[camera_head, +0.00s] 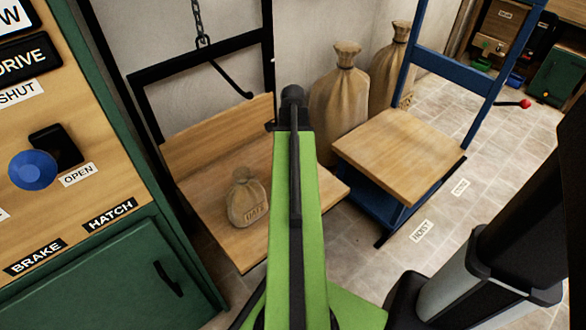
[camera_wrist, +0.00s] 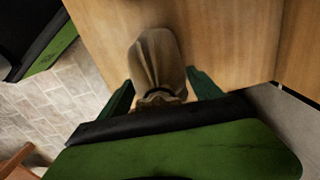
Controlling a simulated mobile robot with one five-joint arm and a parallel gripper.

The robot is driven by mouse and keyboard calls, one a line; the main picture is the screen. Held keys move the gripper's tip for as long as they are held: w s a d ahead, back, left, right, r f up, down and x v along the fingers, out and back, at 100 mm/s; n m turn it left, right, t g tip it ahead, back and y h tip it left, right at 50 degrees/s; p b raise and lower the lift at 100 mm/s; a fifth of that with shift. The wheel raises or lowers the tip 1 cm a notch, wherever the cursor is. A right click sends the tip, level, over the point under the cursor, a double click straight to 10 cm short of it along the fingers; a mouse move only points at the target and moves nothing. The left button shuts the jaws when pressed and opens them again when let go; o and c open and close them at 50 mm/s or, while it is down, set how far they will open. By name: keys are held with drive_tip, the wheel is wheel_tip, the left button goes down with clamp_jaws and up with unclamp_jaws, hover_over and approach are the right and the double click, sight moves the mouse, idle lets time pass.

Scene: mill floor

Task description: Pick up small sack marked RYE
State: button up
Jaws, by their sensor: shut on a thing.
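In the wrist view my gripper (camera_wrist: 160,88) has its two green fingers on either side of a small brown sack (camera_wrist: 156,60) and is shut on it. The sack's gathered neck is toward my palm. No marking shows on this side, so I cannot read RYE. Pale wood lies behind it; I cannot tell whether it touches. In the head view my green arm hides the gripper and this sack. Another small sack (camera_head: 246,198), marked OATS, sits on the wooden platform (camera_head: 205,150) left of my arm, apart from the gripper.
Left stands a green cabinet (camera_head: 110,265) with a control panel, a blue knob (camera_head: 33,170) and OPEN, HATCH and BRAKE labels. A chain (camera_head: 200,22) hangs above the platform. Right are a blue-framed wooden trolley (camera_head: 395,150) and two large sacks (camera_head: 338,100).

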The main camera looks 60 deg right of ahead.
drive_tip(key=c, duration=0.6)
drive_tip(key=shift+o, duration=0.2)
drive_tip(key=shift+r, duration=0.15)
